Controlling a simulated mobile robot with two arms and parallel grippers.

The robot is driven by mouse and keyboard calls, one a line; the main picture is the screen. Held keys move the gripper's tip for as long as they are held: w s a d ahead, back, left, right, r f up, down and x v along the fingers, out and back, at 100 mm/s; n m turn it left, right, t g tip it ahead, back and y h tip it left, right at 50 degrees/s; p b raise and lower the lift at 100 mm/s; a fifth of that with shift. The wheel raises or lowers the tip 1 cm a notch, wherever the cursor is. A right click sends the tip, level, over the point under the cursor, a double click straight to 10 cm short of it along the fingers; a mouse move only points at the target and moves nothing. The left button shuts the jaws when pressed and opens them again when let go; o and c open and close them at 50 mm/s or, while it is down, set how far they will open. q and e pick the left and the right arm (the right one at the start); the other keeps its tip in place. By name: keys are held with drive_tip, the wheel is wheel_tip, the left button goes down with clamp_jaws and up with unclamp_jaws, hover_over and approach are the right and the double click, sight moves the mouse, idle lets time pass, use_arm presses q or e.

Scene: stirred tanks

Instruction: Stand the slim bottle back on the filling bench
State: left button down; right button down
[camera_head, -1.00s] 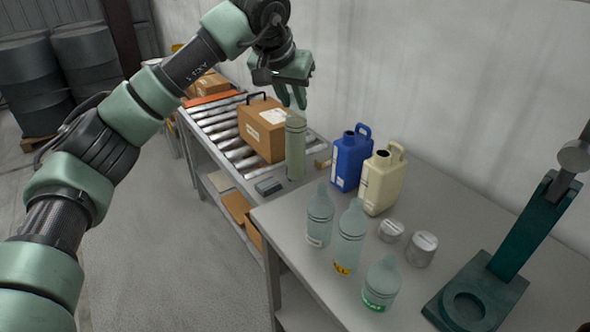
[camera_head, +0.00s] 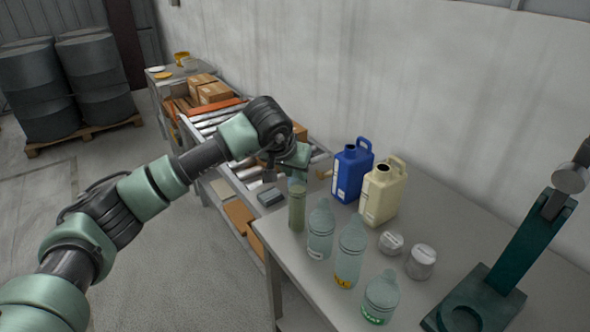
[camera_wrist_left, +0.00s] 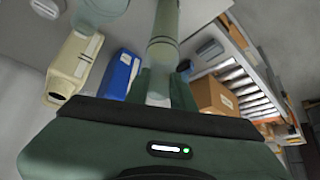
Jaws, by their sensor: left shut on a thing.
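The slim bottle (camera_head: 297,210) is a greenish, tall, narrow cylinder, held upright over the near-left part of the filling bench (camera_head: 440,212). I cannot tell whether its base touches the bench top. My left gripper (camera_head: 298,182) is shut on its top end from above. In the left wrist view the slim bottle (camera_wrist_left: 163,40) runs up between the fingers, with its far end cut off by the frame. My right gripper is not in view.
Three pale bottles (camera_head: 350,250) stand just right of the slim bottle. A blue jug (camera_head: 350,172) and a cream jug (camera_head: 380,192) stand behind. Metal-lidded jars (camera_head: 420,262) and a green stand (camera_head: 480,300) are further right. A roller conveyor (camera_head: 213,118) with cartons lies left of the bench.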

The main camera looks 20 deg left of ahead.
use_arm(q)
drive_tip(key=c, duration=1.2)
unclamp_jaws()
drive_tip(key=shift+r, duration=0.1)
drive_tip(key=b+v, duration=0.2)
drive_tip(key=v, duration=1)
drive_tip(key=shift+b, duration=0.35)
